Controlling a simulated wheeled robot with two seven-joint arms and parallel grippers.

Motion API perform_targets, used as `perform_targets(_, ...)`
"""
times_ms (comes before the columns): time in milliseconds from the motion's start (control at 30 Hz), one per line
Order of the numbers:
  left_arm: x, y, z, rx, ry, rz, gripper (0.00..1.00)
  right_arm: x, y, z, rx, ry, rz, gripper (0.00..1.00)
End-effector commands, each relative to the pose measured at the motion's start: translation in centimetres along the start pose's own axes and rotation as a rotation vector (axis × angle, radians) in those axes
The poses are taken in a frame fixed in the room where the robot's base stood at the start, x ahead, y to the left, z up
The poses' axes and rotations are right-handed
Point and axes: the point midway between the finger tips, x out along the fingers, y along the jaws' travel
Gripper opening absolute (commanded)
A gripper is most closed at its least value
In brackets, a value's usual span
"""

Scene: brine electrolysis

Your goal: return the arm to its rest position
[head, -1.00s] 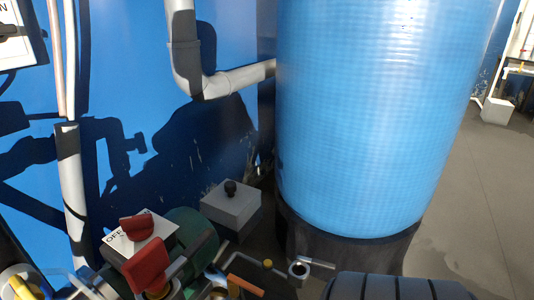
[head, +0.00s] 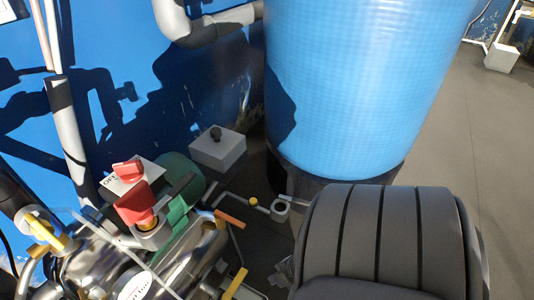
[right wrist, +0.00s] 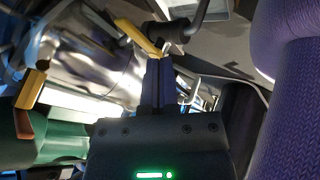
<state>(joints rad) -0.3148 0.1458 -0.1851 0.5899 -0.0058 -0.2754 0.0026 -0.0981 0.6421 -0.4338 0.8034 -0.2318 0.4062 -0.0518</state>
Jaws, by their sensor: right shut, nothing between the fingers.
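My right gripper shows in the right wrist view (right wrist: 159,85), with its dark fingers together and nothing between them. Its fingertips are close to a yellow handle (right wrist: 138,36) in that picture; I cannot tell if they touch. In the head view a large dark ribbed part of my right arm fills the lower right and hides what lies behind it; I cannot make out the fingers there. My left gripper is not in view.
A blue tank (head: 350,90) stands behind my arm. At lower left are a red valve handle (head: 135,203), a red switch (head: 128,170), a green motor (head: 180,172) and shiny steel housing (head: 175,265). A grey box (head: 217,150) stands near the wall.

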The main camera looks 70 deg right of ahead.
Motion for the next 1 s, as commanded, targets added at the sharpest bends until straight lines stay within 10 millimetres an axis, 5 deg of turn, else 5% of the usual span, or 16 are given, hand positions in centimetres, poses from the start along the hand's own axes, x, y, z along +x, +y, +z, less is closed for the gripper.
perform_targets(133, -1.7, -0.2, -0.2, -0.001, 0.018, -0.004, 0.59, -2.6, 0.5, 0.2, -0.002, -0.001, 0.001, 0.00)
perform_targets(367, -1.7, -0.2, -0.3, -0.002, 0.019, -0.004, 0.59, -2.9, -0.3, 0.7, 0.021, -0.022, -0.003, 0.00)
perform_targets(467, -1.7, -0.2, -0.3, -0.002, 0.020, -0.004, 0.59, -2.8, -4.9, 2.1, 0.179, -0.171, -0.024, 0.00)
perform_targets(600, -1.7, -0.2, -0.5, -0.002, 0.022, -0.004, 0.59, -4.7, -15.2, 3.8, 0.484, -0.484, -0.120, 0.00)
perform_targets(800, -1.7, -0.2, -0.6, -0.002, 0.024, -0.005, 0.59, -9.6, -27.7, 1.8, 0.783, -0.828, -0.310, 0.00)
perform_targets(833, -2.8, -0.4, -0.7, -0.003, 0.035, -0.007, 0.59, -10.7, -27.8, 1.0, 0.802, -0.844, -0.319, 0.00)
perform_targets(1000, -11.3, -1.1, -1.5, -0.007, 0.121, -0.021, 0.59, -15.4, -21.8, -3.0, 0.791, -0.760, -0.260, 0.00)
